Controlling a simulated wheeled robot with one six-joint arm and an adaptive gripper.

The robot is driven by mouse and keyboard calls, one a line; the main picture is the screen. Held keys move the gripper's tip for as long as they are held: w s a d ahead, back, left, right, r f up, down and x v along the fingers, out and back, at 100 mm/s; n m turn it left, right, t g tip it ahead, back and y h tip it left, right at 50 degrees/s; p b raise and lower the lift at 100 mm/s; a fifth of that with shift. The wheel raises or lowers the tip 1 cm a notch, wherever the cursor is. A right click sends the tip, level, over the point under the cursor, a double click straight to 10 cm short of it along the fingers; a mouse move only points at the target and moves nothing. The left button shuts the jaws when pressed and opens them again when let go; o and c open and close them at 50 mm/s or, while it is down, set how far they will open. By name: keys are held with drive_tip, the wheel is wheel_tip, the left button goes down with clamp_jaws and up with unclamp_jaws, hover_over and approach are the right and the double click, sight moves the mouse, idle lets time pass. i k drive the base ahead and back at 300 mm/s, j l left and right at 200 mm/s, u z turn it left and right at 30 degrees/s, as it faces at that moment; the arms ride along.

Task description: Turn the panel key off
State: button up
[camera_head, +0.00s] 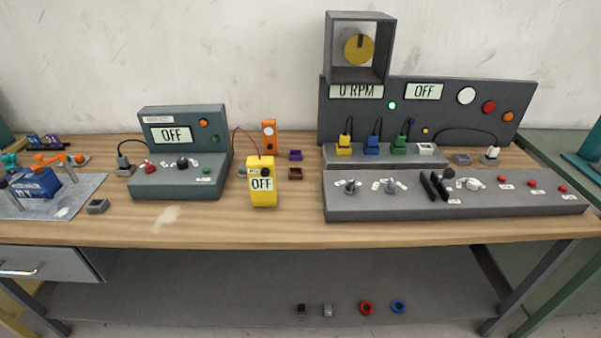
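The large grey panel (450,205) lies on the right half of the wooden bench, with its upright back board (455,120) behind it. The board's displays read 0 RPM (357,91) and OFF (424,92), and a green lamp (392,105) is lit. At the panel's left are two small grey rotary controls, a left one (350,187) and a right one (391,187), with white labels around them. They are too small to tell which one is the key or where it points. My gripper is not in view.
A green-grey console (180,165) showing OFF and a yellow meter (263,185) showing OFF stand left of the panel. Black levers (434,188) and a white knob (473,184) rise beside the rotary controls. Coloured plugs (372,145) with cables stand behind. The bench's front strip is clear.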

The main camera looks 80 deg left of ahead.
sight(349, 189)
drive_tip(key=u, duration=1.6)
